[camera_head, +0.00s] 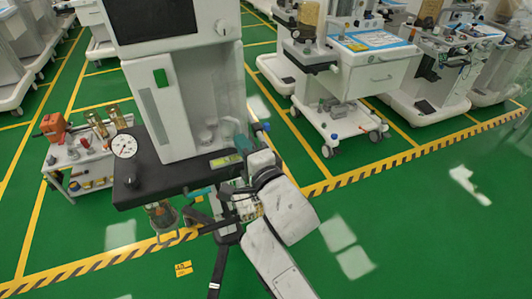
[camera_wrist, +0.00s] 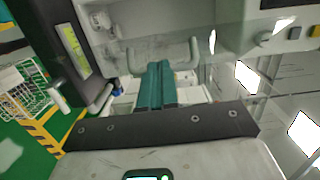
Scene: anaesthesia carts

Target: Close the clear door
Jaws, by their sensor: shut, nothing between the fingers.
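The clear door is hard to make out because it is see-through. A faint translucent patch (camera_head: 229,128) shows at the right front of the near white machine in the head view, and I cannot tell the door's angle. My gripper (camera_head: 243,143) is at the machine's right front, by the green display. In the wrist view my gripper (camera_wrist: 156,68) has its teal fingers together and empty. A pale U-shaped bar (camera_wrist: 163,46) shows just beyond the fingertips. I cannot tell whether they touch it or whether it belongs to the door.
The near machine (camera_head: 205,85) has a black shelf (camera_head: 150,178) with a gauge (camera_head: 124,146) and a lit display (camera_wrist: 75,45). A small trolley (camera_head: 78,160) stands left. Other carts (camera_head: 378,75) stand behind. The green floor at right is clear.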

